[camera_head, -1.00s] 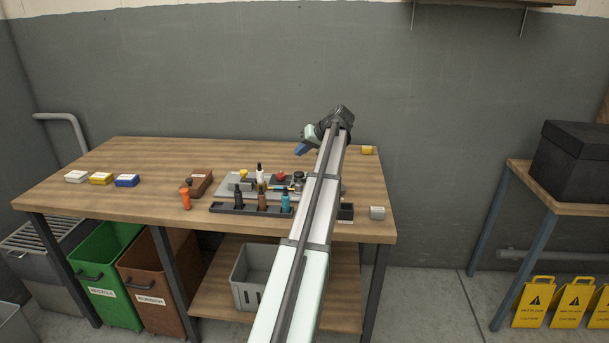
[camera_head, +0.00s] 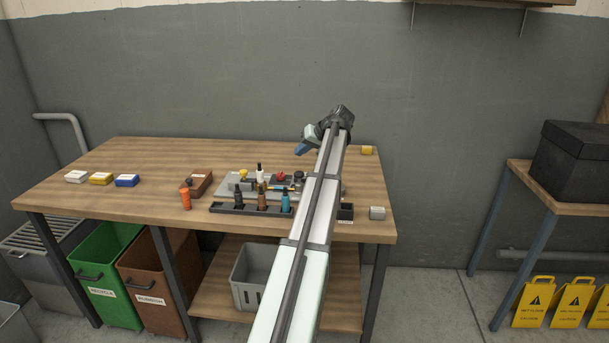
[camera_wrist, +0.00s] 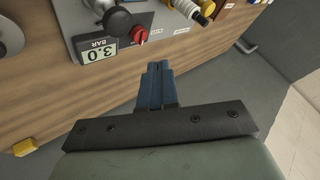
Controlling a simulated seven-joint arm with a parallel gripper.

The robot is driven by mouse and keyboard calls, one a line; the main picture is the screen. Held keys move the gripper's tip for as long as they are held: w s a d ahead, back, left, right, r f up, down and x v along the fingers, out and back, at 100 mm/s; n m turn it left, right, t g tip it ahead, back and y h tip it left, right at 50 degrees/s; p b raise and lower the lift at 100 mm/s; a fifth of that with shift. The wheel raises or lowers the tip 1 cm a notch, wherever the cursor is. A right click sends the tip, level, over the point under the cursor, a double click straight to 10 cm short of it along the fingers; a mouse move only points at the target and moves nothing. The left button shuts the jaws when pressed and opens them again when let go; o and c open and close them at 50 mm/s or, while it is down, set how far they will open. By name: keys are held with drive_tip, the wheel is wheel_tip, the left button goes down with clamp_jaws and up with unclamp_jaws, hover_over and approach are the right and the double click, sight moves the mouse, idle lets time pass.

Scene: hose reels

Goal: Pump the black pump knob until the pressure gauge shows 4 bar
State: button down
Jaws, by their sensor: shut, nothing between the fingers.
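The gauge display (camera_wrist: 98,52) shows upside down in the wrist view and reads 3.0 BAR. The black pump knob (camera_wrist: 118,21) stands beside the display on the grey panel (camera_wrist: 78,14); in the head view the dark knob (camera_head: 298,176) is close to my arm. My gripper (camera_wrist: 157,70) has its blue fingers shut together with nothing between them. In the wrist view the fingertips are below and right of the knob, apart from it. In the head view my gripper (camera_head: 301,149) is raised above the back of the bench. My arm hides part of the panel's right side.
A red knob (camera_wrist: 140,35) sits next to the black knob. A white fitting with a black tip (camera_wrist: 190,9) and a yellow knob (camera_head: 243,174) are further along the panel. A black rack of bottles (camera_head: 228,209) stands in front.

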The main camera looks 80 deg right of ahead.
sight(302, 173)
wheel_tip(302, 173, up, 4)
drive_tip(key=shift+f, duration=0.1)
idle(0.4)
drive_tip(key=shift+f, duration=0.1)
drive_tip(key=shift+f, duration=4.3)
drive_tip(key=shift+f, duration=0.25)
drive_tip(key=shift+f, duration=0.2)
